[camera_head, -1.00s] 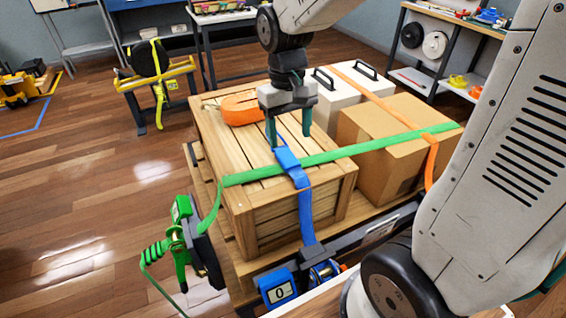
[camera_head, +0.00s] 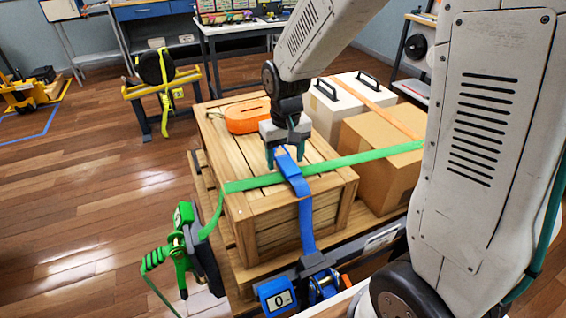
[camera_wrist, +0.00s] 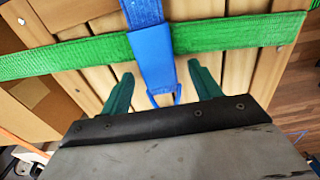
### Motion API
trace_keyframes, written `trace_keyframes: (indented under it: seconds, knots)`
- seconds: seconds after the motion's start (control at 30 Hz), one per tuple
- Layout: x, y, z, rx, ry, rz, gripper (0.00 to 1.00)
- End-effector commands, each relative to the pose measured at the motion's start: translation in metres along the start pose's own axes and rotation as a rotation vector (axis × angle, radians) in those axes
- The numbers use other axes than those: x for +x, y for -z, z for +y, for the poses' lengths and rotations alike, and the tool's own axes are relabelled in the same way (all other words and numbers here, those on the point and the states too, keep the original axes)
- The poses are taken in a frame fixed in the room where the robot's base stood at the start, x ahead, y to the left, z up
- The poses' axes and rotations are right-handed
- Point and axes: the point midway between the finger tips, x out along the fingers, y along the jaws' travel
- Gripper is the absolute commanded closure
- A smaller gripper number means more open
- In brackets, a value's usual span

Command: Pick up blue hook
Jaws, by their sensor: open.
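The blue hook (camera_head: 285,161) is at the upper end of a blue strap (camera_head: 306,222) on the wooden crate (camera_head: 252,213). In the wrist view the blue hook (camera_wrist: 165,97) is a thin open loop below a wide blue sleeve (camera_wrist: 151,58), which crosses over the green strap (camera_wrist: 75,57). My gripper (camera_head: 285,158) is open, pointing down just above the crate top. In the wrist view my gripper's (camera_wrist: 161,74) two teal fingers stand on either side of the hook and sleeve end. Gaps show on both sides; no contact is visible.
The green strap (camera_head: 340,163) runs over the crate to a cardboard box (camera_head: 376,164). An orange roll (camera_head: 248,116) lies on the crate behind my gripper. A white case (camera_head: 334,104) stands at the back. A green ratchet (camera_head: 182,240) hangs at the front left.

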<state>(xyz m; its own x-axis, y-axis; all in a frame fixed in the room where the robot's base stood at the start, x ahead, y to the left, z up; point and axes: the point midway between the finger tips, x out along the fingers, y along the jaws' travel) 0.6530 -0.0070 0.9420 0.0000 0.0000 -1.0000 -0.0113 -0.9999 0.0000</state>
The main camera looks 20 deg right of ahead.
Motion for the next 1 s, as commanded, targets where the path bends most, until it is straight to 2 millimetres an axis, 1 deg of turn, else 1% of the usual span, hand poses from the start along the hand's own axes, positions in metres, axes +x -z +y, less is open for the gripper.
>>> trace_keyframes:
  seconds: [0.13,0.17,0.2,0.27,0.3,0.33,0.7,0.87,1.0]
  knots:
    - [0.0,0.0,0.001,0.001,0.0,0.0,0.37]
    - [0.0,0.0,0.001,0.001,0.0,0.0,0.46]
    - [0.0,0.0,0.001,0.001,0.0,0.0,0.57]
    - [0.0,0.0,0.001,0.001,0.0,0.0,0.73]
    - [0.0,0.0,0.001,0.001,0.0,0.0,0.85]
    - [0.0,0.0,0.001,0.001,0.0,0.0,0.89]
    - [-0.003,0.0,0.001,0.002,0.0,0.001,0.89]
    - [-0.012,0.001,0.001,0.002,0.0,0.002,0.89]
    - [-0.022,0.001,0.001,0.002,0.0,0.003,0.89]
